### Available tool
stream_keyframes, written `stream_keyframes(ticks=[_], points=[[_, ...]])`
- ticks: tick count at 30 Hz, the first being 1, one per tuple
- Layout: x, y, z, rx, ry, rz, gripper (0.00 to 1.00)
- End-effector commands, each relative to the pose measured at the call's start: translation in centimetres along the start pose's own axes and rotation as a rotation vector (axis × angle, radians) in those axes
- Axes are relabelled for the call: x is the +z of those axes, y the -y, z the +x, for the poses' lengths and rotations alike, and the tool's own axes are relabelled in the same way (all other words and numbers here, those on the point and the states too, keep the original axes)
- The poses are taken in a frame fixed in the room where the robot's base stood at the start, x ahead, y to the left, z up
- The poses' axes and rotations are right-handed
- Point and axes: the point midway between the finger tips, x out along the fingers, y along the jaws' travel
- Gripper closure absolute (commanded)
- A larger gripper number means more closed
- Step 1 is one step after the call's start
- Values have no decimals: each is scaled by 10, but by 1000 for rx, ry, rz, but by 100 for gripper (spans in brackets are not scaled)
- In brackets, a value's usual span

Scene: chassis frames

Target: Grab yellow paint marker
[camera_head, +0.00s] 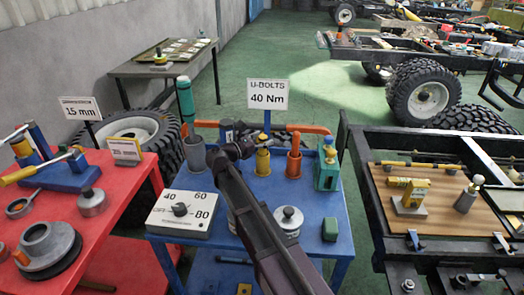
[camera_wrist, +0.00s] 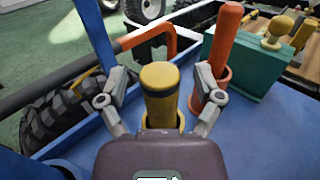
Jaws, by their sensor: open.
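The yellow paint marker (camera_wrist: 160,80) stands upright in the wrist view, with a dark band below its top. Its lower part sits in a yellow holder on the blue table and is partly hidden by my gripper's body. In the head view the yellow marker (camera_head: 263,160) is just beyond the end of my arm. My gripper (camera_wrist: 161,78) is open, with one finger on each side of the marker and visible gaps between. It also shows in the head view (camera_head: 243,149), partly covering the area beside the marker.
An orange marker (camera_wrist: 227,35) stands in an orange holder close to my right finger. A green block (camera_head: 326,172) is further right. A grey cup (camera_head: 195,154), a dial box (camera_head: 183,212) and a lidded metal pot (camera_head: 288,219) share the blue table (camera_head: 312,205). A blue sign post rises behind.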

Motion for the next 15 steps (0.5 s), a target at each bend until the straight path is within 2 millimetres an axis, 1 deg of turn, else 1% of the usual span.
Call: stream_keyframes(ticks=[14, 15], points=[[0, 0, 0, 0, 0, 0, 16], [0, 0, 0, 0, 0, 0, 28]])
